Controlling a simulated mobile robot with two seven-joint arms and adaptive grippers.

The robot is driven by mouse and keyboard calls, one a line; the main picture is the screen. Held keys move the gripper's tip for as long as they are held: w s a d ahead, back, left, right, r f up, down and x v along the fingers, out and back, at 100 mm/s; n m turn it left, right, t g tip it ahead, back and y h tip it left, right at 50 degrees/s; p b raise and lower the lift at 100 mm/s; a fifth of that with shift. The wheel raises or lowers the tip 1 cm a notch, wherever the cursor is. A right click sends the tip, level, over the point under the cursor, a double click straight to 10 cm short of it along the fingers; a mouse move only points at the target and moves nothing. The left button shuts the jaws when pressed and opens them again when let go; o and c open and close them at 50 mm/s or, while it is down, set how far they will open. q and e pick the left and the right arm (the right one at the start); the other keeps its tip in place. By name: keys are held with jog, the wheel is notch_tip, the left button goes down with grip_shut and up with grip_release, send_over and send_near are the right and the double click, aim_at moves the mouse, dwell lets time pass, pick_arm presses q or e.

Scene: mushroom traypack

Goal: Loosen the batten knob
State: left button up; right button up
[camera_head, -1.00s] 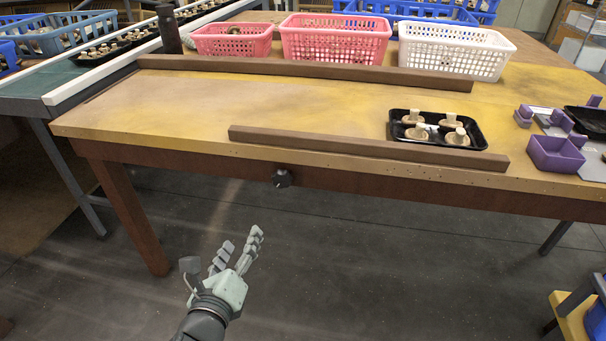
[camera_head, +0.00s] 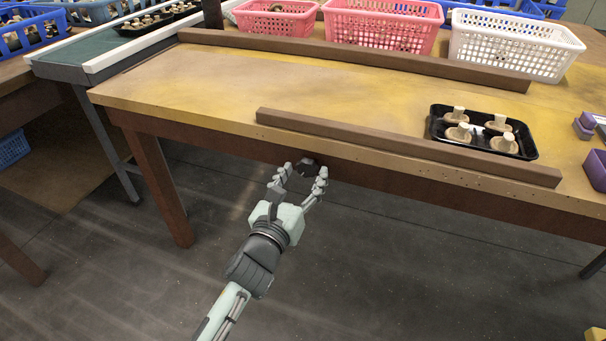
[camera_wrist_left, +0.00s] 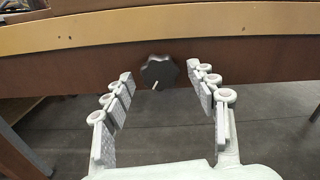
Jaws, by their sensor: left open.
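The batten knob (camera_head: 307,167) is a dark lobed knob on the front face of the table, below its front edge. In the left wrist view the knob (camera_wrist_left: 160,71) shows a small pale pointer at its lower side. My left gripper (camera_head: 300,172) is open in front of the knob. In the left wrist view its fingers (camera_wrist_left: 163,82) stand on either side of the knob, apart from it. The front batten (camera_head: 400,146) is a brown bar lying along the table's front edge above the knob. My right gripper is not in view.
A black tray (camera_head: 436,128) with several mushrooms lies behind the front batten. A longer back batten (camera_head: 350,58) crosses the table. Pink (camera_head: 385,30) and white (camera_head: 510,48) baskets stand behind it.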

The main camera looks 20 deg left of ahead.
pick_arm(q)
jog(key=c, duration=1.2)
jog(key=shift+o, duration=0.2)
